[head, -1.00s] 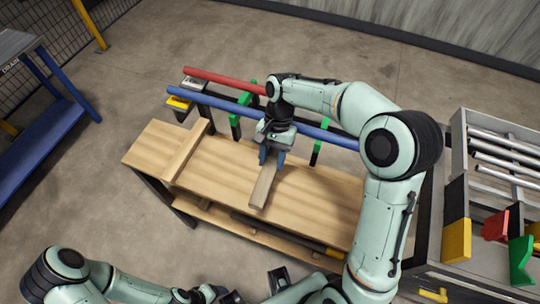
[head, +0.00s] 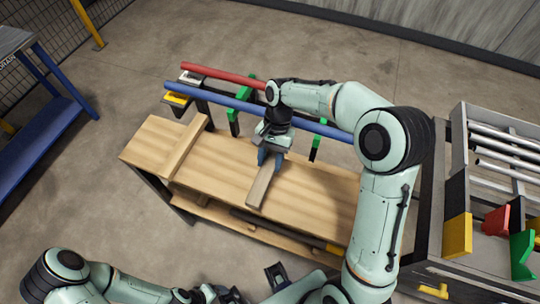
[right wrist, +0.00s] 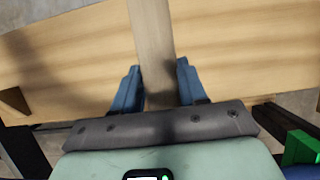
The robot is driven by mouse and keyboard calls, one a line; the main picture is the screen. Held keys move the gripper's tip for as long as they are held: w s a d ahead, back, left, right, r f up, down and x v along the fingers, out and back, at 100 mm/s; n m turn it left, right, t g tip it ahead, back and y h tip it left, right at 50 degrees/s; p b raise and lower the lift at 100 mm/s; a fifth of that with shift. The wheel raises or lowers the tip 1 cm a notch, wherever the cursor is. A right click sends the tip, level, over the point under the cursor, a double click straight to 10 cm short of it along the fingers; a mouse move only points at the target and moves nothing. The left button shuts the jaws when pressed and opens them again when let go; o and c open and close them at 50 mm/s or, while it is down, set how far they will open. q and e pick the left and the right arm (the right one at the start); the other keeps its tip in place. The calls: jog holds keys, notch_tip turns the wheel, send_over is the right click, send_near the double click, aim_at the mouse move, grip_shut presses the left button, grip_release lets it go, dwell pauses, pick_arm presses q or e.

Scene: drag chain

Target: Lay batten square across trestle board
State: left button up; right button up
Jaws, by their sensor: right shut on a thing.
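The wooden trestle board (head: 215,175) runs across the middle of the head view. A greyish-brown batten (head: 262,187) lies across it at a slant, its near end towards the board's front edge. My right gripper (head: 270,158) is shut on the batten's far part, with blue fingers on either side. In the right wrist view the batten (right wrist: 151,38) runs up between the fingers (right wrist: 157,88) over the pale board (right wrist: 70,55). Whether the batten touches the board is hard to tell. My left arm is at the bottom left of the head view; its gripper's jaws are unclear.
Another wooden strip (head: 188,147) lies across the board's left part. A blue pipe (head: 215,103) and a red pipe (head: 222,76) lie behind the board on green-tipped supports. A rack of metal tubes (head: 500,155) stands at right, a blue shelf unit (head: 40,120) at left.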

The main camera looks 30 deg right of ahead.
jog(key=shift+f+b, duration=1.15)
jog(key=shift+f, duration=1.5)
jog(key=o, duration=1.2)
jog(key=shift+r, duration=0.1)
jog(key=p+v, duration=0.2)
jog(key=v, duration=1.1)
jog(key=shift+r, duration=0.15)
